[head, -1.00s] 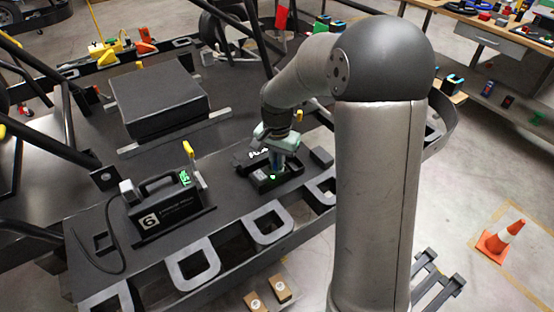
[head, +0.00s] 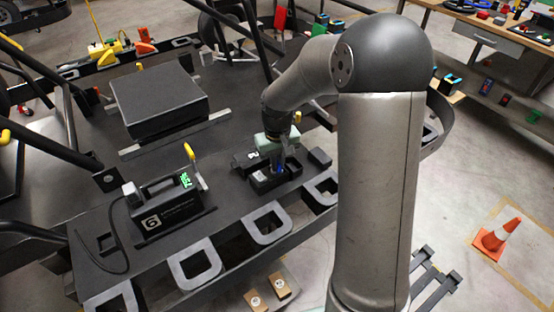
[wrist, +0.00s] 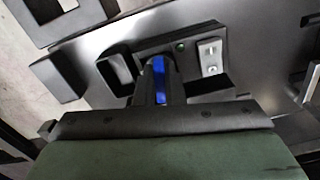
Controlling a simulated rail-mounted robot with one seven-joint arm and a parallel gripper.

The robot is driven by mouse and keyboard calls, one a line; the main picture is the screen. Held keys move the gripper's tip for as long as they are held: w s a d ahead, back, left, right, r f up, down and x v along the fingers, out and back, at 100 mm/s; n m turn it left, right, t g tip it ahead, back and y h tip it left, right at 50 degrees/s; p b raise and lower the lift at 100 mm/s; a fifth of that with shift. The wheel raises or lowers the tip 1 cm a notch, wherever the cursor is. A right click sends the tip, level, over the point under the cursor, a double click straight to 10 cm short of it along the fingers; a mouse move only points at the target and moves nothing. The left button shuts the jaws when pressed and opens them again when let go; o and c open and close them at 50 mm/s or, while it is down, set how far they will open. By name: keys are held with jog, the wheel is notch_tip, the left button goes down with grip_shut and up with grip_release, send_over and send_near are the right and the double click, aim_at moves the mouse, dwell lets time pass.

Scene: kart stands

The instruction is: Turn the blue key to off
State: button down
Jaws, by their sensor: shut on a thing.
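The blue key (wrist: 159,70) stands in a dark switch box (head: 262,186) on the grey deck. It also shows as a small blue patch below my gripper in the head view (head: 280,168). My gripper (wrist: 158,82) is shut on the key, its dark fingers around the blue part and hiding much of it. In the head view my gripper (head: 281,165) points down over the box. A small green light (wrist: 181,46) shows on the box beside the key. The key's exact angle is hard to tell.
A light metal plate (wrist: 210,57) sits beside the key. A large dark box (head: 160,100) is behind. Frame tubes rise around the deck. An orange cone (head: 500,235) stands on the floor.

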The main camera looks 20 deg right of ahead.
jog(key=shift+n, duration=1.2)
jog(key=c, duration=1.4)
grip_release()
jog(key=shift+c, duration=0.2)
jog(key=shift+r, duration=0.15)
